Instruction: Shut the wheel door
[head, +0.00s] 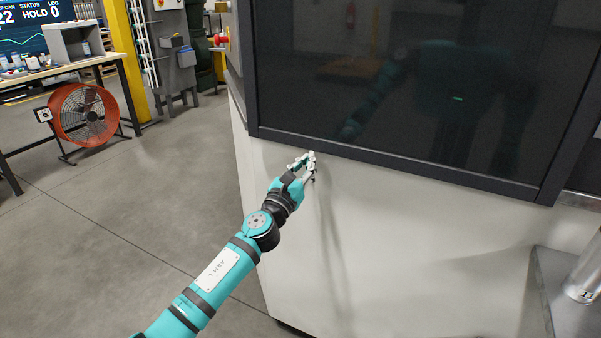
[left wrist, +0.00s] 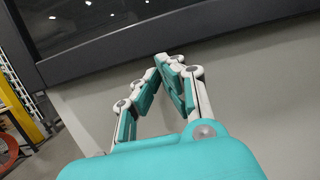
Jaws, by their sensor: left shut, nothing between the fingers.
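The door (head: 420,80) is a large dark glass panel in a dark frame, on the front of a pale machine cabinet. It also shows along the top of the left wrist view (left wrist: 130,15). My left gripper (head: 311,156) is at the door's bottom edge, near its left part. In the left wrist view, the left gripper's fingertips (left wrist: 168,60) are together with nothing between them, close to the lower frame bar. I cannot tell whether the fingertips touch the frame. No wheel or handle on the door is in view. My right gripper is not in view.
The pale cabinet wall (head: 400,250) lies below the door. A grey metal block (head: 570,300) with a metal cylinder (head: 585,275) stands at the lower right. An orange fan (head: 85,115) and a workbench (head: 60,72) are at the left. The floor between is clear.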

